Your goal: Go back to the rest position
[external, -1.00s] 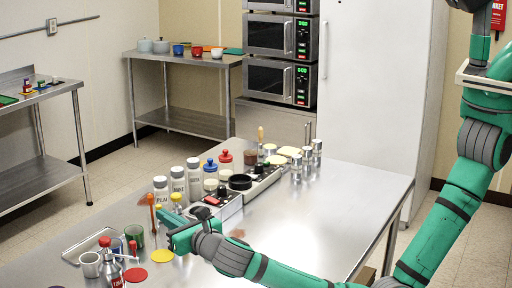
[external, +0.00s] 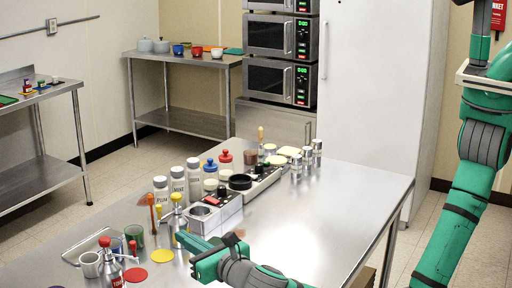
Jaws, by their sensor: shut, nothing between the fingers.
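My gripper (external: 183,237) is shut and empty at the end of my green and grey arm. It is over the front part of the steel table (external: 285,233), just right of a silver dispenser bottle with a yellow top (external: 177,222). I cannot tell from this view how high it is or whether it touches anything. My forearm reaches in from the bottom edge, and part of it is cut off by the frame.
A red-topped bottle (external: 112,268), a green cup (external: 134,236) and yellow (external: 160,256) and red (external: 135,275) discs are left of my gripper. White labelled bottles (external: 177,185) and a condiment rack (external: 215,208) stand behind it. The table's right side is clear.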

